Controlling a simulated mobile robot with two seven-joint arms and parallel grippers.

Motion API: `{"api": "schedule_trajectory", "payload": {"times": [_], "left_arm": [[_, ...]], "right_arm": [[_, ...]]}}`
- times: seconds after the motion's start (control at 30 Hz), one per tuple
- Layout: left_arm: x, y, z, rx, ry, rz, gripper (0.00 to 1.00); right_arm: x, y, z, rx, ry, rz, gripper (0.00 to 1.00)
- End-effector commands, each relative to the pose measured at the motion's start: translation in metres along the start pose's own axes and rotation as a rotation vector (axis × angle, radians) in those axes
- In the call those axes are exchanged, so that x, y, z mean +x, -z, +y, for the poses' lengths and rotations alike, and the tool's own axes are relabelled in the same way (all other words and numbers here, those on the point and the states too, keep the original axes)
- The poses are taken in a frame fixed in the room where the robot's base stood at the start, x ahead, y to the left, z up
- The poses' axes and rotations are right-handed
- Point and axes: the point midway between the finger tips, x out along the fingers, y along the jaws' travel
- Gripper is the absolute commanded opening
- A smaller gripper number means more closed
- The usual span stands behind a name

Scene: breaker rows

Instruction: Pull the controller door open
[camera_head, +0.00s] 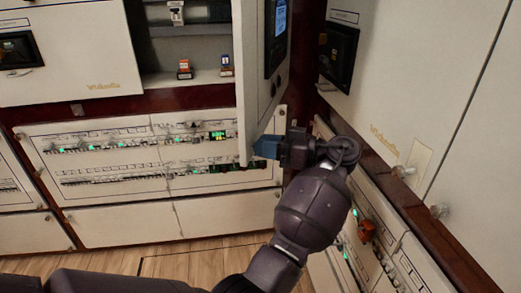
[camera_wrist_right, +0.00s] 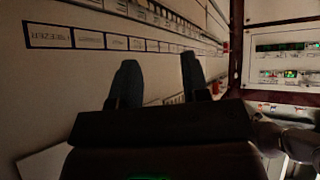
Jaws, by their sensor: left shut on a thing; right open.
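The controller door (camera_head: 262,95) stands swung open in the head view, nearly edge-on, with a dark display (camera_head: 277,30) on its face. My left gripper (camera_head: 265,147) is shut on the door at its lower edge; the exact grip is partly hidden by the blue fingers. Behind the door is the open compartment (camera_head: 205,77), with a few small devices on its floor. My right gripper (camera_wrist_right: 160,82) shows in the right wrist view. It is open, with nothing between its fingers, in front of a pale panel with a label strip (camera_wrist_right: 105,40).
Rows of breakers with green lights (camera_head: 150,150) lie below the compartment. A white cabinet wall (camera_head: 420,80) with small knobs rises close on the right of my left arm. Another breaker panel (camera_head: 365,235) is low on the right. Wooden floor (camera_head: 190,262) shows below.

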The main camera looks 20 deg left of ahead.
Motion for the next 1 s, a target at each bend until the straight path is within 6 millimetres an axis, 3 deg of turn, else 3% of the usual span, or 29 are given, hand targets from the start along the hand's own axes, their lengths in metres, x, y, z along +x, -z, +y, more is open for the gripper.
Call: {"api": "schedule_trajectory", "payload": {"times": [0.6,0.63,0.77,1.0], "left_arm": [[-0.0035,0.0009,0.0038,0.0,0.007,0.0,0.0],[-0.0035,0.0009,0.0038,0.0,0.006,0.0,0.33],[-0.0035,0.0009,0.0038,0.0,0.006,0.0,0.53],[-0.0036,0.001,0.0038,0.0,0.005,0.0,0.55]], "right_arm": [[0.0002,-0.0005,0.0001,-0.01,0.0,0.004,0.43],[0.0002,-0.0005,0.0001,-0.01,0.0,0.004,0.43],[0.0001,-0.0006,0.0001,-0.01,0.0,0.003,0.43],[0.0001,-0.0007,0.0,-0.01,0.001,0.002,0.43]]}}
